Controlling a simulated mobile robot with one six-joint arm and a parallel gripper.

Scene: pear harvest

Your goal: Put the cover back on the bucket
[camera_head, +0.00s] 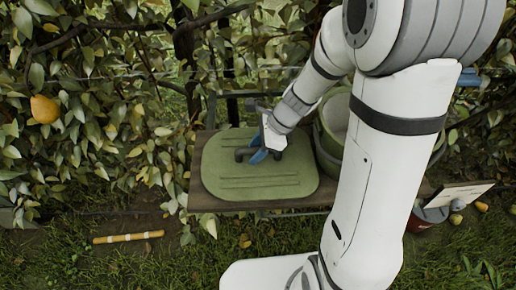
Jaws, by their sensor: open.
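The green cover (225,184) lies flat on a wooden bench (198,203), a little left of the middle. It is a rounded square with ridges and a dark handle (241,155) near its centre. My gripper (260,156), with blue fingertips, is open at the handle. I cannot tell whether the fingers touch the handle or stand around it. The green bucket (332,122) stands to the right of the cover, at the bench's right part. Its open rim shows, and my arm hides much of its right side.
A yellow pear (44,109) hangs in the leafy hedge at the left. A yellow stick with white bands (128,237) lies on the ground at front left. A reddish pot (427,216) and a pale board (459,194) are at the right, with several fruits on the grass.

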